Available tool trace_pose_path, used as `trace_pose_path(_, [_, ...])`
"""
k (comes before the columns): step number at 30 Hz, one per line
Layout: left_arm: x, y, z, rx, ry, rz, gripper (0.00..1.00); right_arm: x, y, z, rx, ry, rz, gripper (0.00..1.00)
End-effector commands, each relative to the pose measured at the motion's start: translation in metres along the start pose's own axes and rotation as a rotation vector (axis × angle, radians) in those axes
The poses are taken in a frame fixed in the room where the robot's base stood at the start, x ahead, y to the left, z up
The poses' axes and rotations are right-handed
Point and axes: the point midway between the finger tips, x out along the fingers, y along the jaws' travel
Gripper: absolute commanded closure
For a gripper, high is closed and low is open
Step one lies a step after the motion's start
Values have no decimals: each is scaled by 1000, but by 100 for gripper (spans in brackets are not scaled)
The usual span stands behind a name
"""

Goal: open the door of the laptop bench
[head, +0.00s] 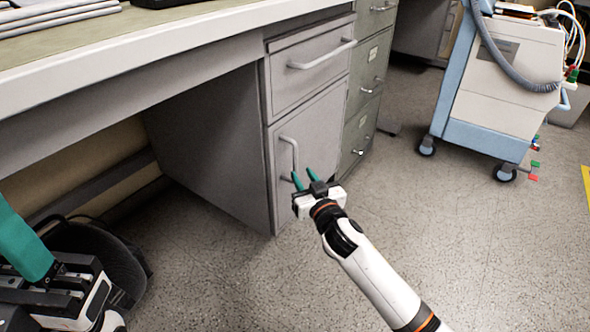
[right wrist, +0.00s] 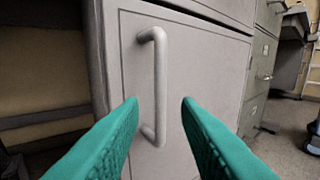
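The laptop bench (head: 150,70) stands along the left and back. Its grey door (head: 318,140) is closed under a drawer, and it also shows in the right wrist view (right wrist: 205,75). The door has a vertical bar handle (head: 289,152) near its left edge. In the right wrist view the handle (right wrist: 158,85) stands upright between my fingers, ahead of the tips. My right gripper (head: 305,177) is open and empty, in front of the handle's lower part. My left gripper (head: 50,268) is at the lower left with a green finger showing; its opening cannot be made out.
The drawer (head: 310,68) above the door is shut. A green filing cabinet (head: 368,85) stands right of the door. A white and blue wheeled cart (head: 505,75) is at the upper right. A black chair (head: 115,258) is at lower left. Floor before the door is clear.

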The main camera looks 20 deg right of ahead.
Motion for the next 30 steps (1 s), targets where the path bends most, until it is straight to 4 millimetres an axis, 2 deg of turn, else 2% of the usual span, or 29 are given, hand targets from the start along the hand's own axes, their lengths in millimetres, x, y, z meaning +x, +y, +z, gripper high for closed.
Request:
trace_pose_path(3, [1,-1,2,4,-30,-11,64,25,0,-3,-2,-1,-1,70])
trace_pose_path(9, [7,-2,4,8,-60,-23,64,54,0,-2,-1,0,-1,70])
trace_pose_path(14, [10,-3,5,10,-70,-27,64,63,0,-1,-1,1,0,70])
trace_pose_path(22, [12,-3,4,10,-70,-28,64,64,0,-1,0,2,0,70])
trace_pose_path(28, [12,-3,4,10,-70,-28,64,64,0,-1,0,2,0,100])
trace_pose_path(30, [12,-3,4,9,-70,-28,64,64,0,-1,0,1,0,100])
